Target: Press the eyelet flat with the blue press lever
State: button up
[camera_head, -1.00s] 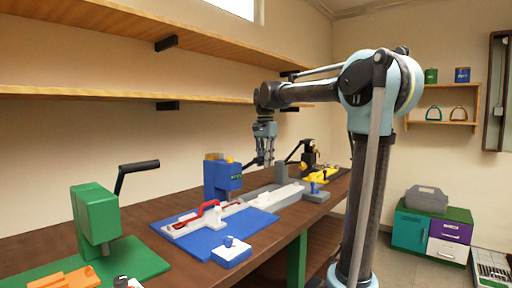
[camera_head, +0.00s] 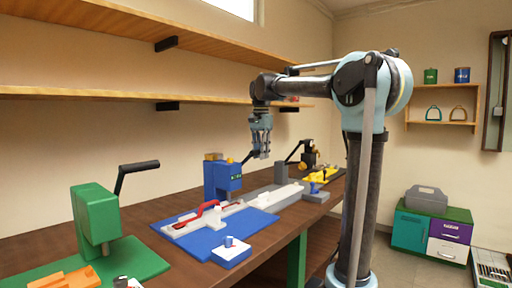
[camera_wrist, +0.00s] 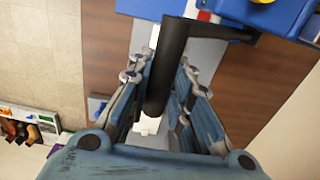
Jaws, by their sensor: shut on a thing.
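My gripper (camera_head: 264,154) is at the lever's outer end. In the wrist view my gripper (camera_wrist: 157,95) has its fingers on both sides of the dark lever grip, shut on it. I cannot make out the eyelet; it is too small or hidden.
A green press (camera_head: 95,215) stands at left. A black press (camera_head: 308,158) and yellow parts (camera_head: 325,176) lie farther right.

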jog(key=shift+w+a+r, duration=0.85)
jog(key=shift+a+r, duration=0.2)
jog(key=o, duration=0.3)
jog(key=shift+w+a+r, duration=0.15)
jog(key=shift+w+a, duration=0.05)
jog(key=o, duration=0.5)
jog(key=shift+r, duration=3)
jog(key=shift+s, duration=0.2)
